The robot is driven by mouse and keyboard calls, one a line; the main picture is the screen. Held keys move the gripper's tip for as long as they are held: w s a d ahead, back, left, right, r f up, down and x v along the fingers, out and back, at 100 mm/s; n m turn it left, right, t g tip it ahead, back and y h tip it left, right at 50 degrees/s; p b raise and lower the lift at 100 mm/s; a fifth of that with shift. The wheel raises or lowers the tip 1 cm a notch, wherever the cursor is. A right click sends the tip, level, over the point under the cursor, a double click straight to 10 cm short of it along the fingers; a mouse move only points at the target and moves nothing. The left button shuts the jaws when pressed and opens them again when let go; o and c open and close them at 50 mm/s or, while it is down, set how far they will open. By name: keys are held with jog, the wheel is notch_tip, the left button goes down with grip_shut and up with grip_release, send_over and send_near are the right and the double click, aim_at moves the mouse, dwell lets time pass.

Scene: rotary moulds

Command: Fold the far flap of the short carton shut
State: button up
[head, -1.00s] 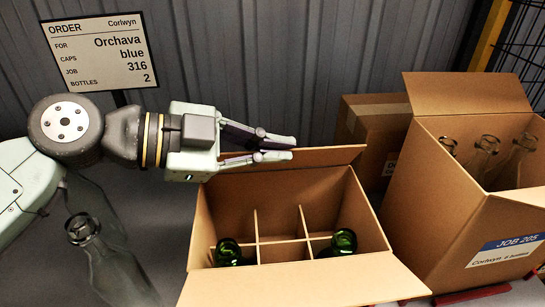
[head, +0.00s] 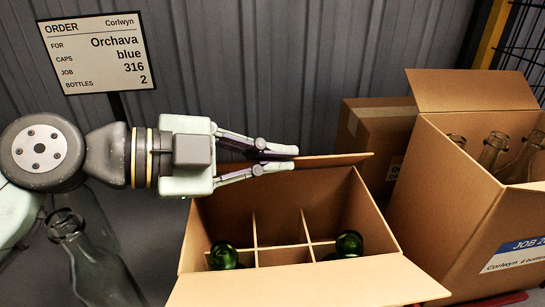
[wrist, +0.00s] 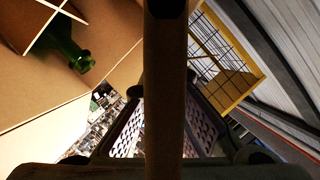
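The short carton (head: 290,282) is open brown cardboard with dividers inside. Two green bottles (head: 224,256) and (head: 349,244) stand in its cells. Its far flap (head: 338,161) stands out at the back edge; its left part is hidden behind my gripper. The near flap lies folded outward toward the camera. My gripper (head: 295,158) reaches in from the left over the carton's back left, its fingers together and empty, overlapping the far flap in the picture; I cannot tell if they touch. The wrist view shows a green bottle (wrist: 72,50) and the carton's dividers at upper left.
A taller carton (head: 440,190) with clear bottles stands at the right, its back flap upright. A closed box (head: 375,135) sits behind, between the cartons. A clear bottle (head: 95,265) stands at the left. An order sign (head: 97,53) is at the back left.

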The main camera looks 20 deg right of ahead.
jog(key=o, duration=0.5)
jog(key=shift+c, duration=0.2)
jog(key=v, duration=1.2)
jog(key=shift+c, duration=0.4)
